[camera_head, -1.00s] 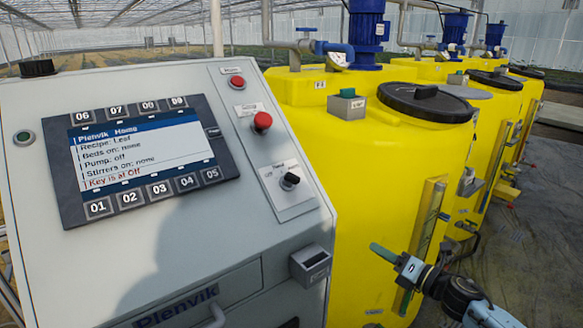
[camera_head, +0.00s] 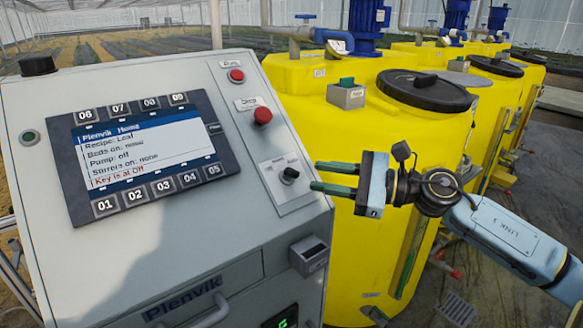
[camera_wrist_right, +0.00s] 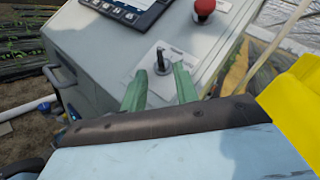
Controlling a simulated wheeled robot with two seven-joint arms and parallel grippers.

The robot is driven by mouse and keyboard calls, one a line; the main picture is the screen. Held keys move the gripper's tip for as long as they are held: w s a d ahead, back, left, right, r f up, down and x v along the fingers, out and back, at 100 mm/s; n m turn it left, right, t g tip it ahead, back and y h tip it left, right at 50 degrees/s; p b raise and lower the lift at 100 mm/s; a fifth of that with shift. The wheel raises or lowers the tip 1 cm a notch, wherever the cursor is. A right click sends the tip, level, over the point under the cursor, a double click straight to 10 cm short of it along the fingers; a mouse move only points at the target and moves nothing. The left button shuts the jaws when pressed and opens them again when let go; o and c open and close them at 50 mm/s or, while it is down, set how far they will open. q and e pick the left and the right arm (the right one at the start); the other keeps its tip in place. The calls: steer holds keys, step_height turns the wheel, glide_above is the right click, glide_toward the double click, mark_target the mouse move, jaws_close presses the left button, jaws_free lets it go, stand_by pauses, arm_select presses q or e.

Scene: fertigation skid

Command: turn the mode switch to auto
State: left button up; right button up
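The mode switch (camera_head: 289,175) is a black knob on a pale plate on the sloping face of the grey control cabinet. It also shows in the right wrist view (camera_wrist_right: 161,62), standing a little beyond my fingertips and between their lines. My right gripper (camera_head: 315,176) reaches in from the right, its two green fingers spread apart and empty, pointing at the switch with a small gap. In the right wrist view the gripper (camera_wrist_right: 158,80) is open too. The screen (camera_head: 143,155) reads "Key is at Off". My left gripper is not in view.
A red mushroom button (camera_head: 263,116) sits above the switch, with another red button (camera_head: 236,75) higher up. A grey box (camera_head: 309,254) juts from the cabinet below the switch. Yellow tanks (camera_head: 350,120) stand close behind my right arm.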

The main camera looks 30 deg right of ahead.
mark_target(297, 171)
steer(key=p+x, duration=0.2)
steer(key=x, duration=0.3)
steer(key=shift+w+a+r, duration=0.15)
steer(key=shift+w+a, duration=0.05)
steer(key=shift+w, duration=0.15)
steer(key=shift+w+a, duration=0.4)
steer(key=shift+a, duration=0.05)
jaws_close()
